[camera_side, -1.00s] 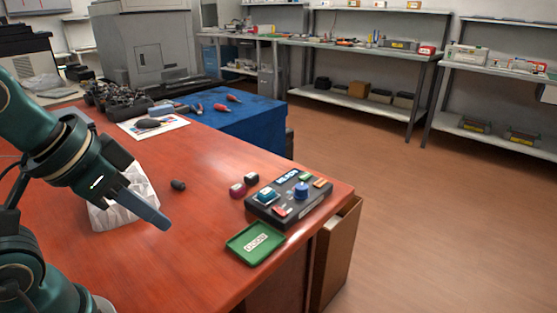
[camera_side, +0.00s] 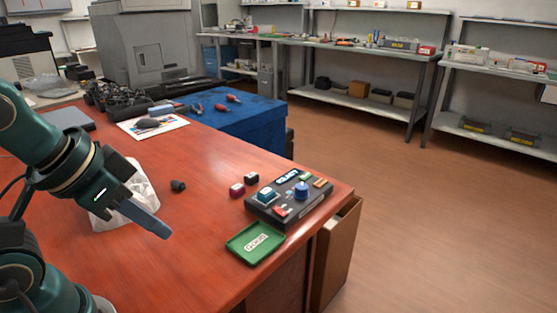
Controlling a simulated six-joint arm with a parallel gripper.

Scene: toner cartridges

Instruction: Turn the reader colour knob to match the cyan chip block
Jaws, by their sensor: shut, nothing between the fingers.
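The reader (camera_side: 270,217) is a dark box near the right end of the red-brown table. A blue round knob (camera_side: 301,191) stands on its top. A cyan block (camera_side: 266,194), likely the cyan chip block, sits on the left part of the reader. Small red, green and orange parts also show on its top; their markings are too small to read. My gripper (camera_side: 163,233) is shut and empty. It is over the left part of the table, well left of the reader, pointing down to the right and touching none of these things.
A green tray (camera_side: 234,247) with a white label lies in front of the reader at the table edge. A magenta block (camera_side: 237,190) and a dark block (camera_side: 252,178) stand left of the reader. A small black piece (camera_side: 178,186) and a crumpled clear bag (camera_side: 146,186) lie near my gripper.

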